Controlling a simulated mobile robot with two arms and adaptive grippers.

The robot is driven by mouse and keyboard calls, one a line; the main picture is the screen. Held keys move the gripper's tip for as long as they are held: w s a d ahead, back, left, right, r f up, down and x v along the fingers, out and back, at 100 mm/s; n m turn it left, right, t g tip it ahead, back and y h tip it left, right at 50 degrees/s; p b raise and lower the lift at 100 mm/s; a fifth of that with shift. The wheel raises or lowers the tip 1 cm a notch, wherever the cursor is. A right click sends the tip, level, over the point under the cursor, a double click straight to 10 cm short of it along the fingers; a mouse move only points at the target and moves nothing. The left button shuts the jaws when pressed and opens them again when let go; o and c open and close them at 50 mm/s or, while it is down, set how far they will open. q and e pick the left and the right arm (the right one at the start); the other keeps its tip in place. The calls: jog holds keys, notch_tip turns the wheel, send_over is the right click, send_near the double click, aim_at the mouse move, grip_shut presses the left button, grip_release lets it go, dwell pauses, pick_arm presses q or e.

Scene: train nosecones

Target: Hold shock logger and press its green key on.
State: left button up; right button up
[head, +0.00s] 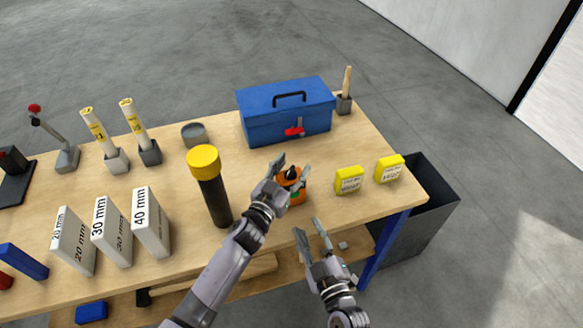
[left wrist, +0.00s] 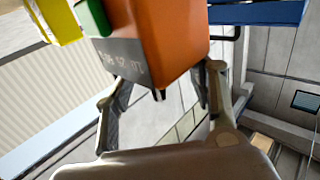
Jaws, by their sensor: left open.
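The shock logger (head: 298,186) is a small orange box near the table's front edge, partly hidden by my left gripper (head: 291,165) in the head view. Its green key (head: 295,196) is partly visible. In the left wrist view the orange logger (left wrist: 170,35) is close, with a dark lettered strip and the green key (left wrist: 94,17) at its upper left. My left gripper's fingers are open, one towards each side of the logger; contact cannot be told. My right gripper (head: 308,226) is open and empty, in front of the table edge.
Two yellow boxes (head: 349,180) (head: 389,168) stand right of the logger. A black cylinder with a yellow cap (head: 214,190) stands to its left. A blue toolbox (head: 262,128) is behind. A dark bin (head: 428,222) is beyond the table's right end.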

pick_arm(q)
jog(key=shift+c, duration=0.2)
grip_shut()
dwell(0.4)
pick_arm(e)
jog(key=shift+c, duration=0.3)
grip_shut()
dwell(0.4)
jog(key=shift+a, duration=0.1)
dwell(1.0)
